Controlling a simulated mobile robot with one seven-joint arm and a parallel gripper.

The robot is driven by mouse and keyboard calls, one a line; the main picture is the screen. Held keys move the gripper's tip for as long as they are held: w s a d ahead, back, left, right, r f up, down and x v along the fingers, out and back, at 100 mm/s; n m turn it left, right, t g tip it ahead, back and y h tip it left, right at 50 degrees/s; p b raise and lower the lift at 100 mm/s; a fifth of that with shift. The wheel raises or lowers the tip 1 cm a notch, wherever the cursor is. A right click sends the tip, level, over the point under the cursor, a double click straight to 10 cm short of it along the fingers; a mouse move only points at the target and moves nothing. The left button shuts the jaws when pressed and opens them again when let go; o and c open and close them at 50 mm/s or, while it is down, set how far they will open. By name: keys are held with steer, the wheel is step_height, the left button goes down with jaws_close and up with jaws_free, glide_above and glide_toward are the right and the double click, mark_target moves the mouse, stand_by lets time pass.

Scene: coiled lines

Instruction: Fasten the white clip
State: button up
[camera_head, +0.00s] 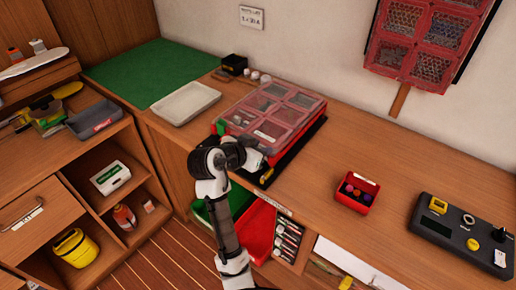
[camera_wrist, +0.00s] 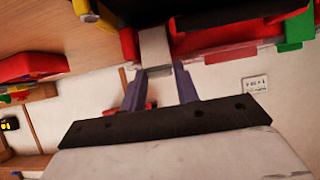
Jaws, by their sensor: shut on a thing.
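The red case (camera_head: 312,118) with a clear, divided lid lies on the wooden bench, on a dark mat. The white clip (camera_wrist: 154,46) sits at the case's edge in the wrist view. My gripper (camera_wrist: 160,73) is shut on it, with a grey finger on either side of its end. A green clip (camera_wrist: 295,28) shows further along the same edge. In the head view my arm covers the front of the case, so the white clip and my fingertips are hidden there. I cannot tell whether the white clip is latched.
A small red box (camera_head: 357,193) and a dark control panel (camera_head: 460,238) stand to the right. A pale tray (camera_head: 186,103) lies left of the case, near a green mat (camera_head: 150,72). Open drawers lie below the bench front. The bench between case and red box is clear.

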steer(key=o, duration=1)
steer(key=b+v, duration=0.2)
steer(key=v, duration=1.1)
steer(key=shift+s+a+r, duration=0.2)
steer(key=shift+s+r, duration=0.05)
steer(key=shift+s, duration=0.05)
